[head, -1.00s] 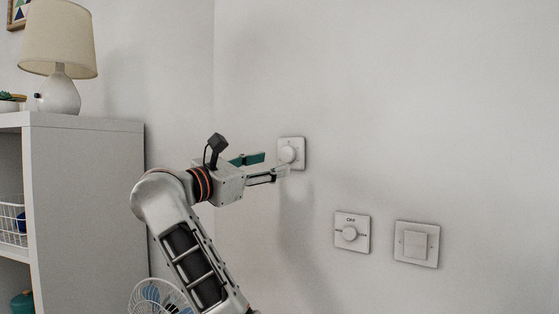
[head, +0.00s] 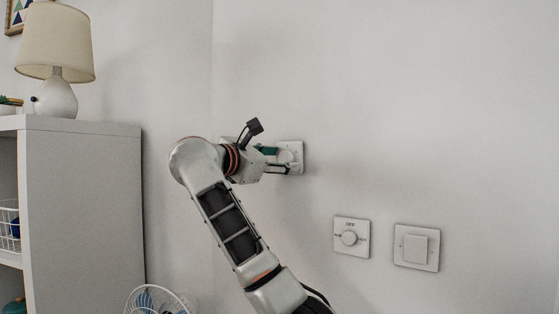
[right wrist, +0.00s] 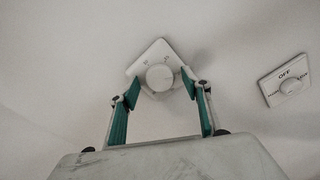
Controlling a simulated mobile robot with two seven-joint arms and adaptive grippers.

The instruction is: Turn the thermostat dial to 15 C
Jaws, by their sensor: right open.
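The thermostat is a white square plate (head: 297,148) on the wall with a round white dial (right wrist: 160,77) in its middle. In the right wrist view the plate (right wrist: 153,52) looks tilted and has small dark marks above the dial, too blurred to read. My right gripper (head: 279,160) is at the thermostat from the left. Its green-padded fingers (right wrist: 161,88) are open, one on each side of the dial. I cannot tell whether they touch it. In the head view the gripper partly hides the plate. My left gripper is not in view.
A second dial plate marked OFF (head: 351,237) is lower right on the wall, also in the right wrist view (right wrist: 290,88). A white rocker switch (head: 416,247) is beside it. A grey cabinet (head: 85,210) with a lamp (head: 57,50) stands left, a fan (head: 150,299) below.

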